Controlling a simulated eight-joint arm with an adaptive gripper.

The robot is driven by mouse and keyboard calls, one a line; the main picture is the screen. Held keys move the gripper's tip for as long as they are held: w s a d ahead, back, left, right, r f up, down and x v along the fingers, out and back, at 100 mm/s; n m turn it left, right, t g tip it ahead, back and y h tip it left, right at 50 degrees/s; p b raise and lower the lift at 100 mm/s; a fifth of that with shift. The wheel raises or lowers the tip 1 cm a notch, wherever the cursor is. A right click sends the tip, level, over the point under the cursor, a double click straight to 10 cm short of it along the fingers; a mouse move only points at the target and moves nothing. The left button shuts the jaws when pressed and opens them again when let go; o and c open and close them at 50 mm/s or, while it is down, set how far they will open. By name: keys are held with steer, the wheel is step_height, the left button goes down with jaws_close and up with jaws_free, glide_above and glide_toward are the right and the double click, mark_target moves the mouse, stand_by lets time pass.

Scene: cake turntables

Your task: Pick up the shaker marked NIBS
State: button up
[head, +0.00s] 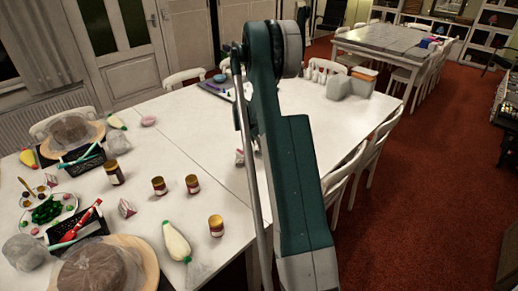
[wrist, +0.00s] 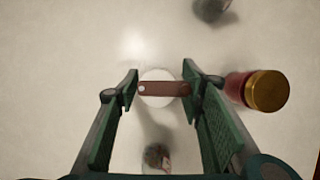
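In the wrist view my gripper (wrist: 160,88) has its two green fingers spread apart. A round white thing (wrist: 158,101) crossed by a brown strip (wrist: 163,89) shows between the fingertips; I cannot tell whether they touch it. A jar with a gold lid and red body (wrist: 265,90) stands just right of the right finger. In the head view similar lidded jars stand on the white table: a dark one (head: 115,174), and others (head: 159,186), (head: 192,184) and (head: 216,226). No NIBS marking is readable. My arm hides the gripper in the head view.
A small patterned thing (wrist: 156,157) lies near the gripper's base, and a dark blurred one (wrist: 211,9) is at the top. The white table (head: 205,135) also bears piping bags (head: 177,241), a cake on a round board (head: 143,262) and black trays. Chairs line its edge.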

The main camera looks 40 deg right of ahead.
steer(key=c, duration=0.5)
steer(key=shift+r+p, duration=0.75)
steer(key=shift+r, duration=4.25)
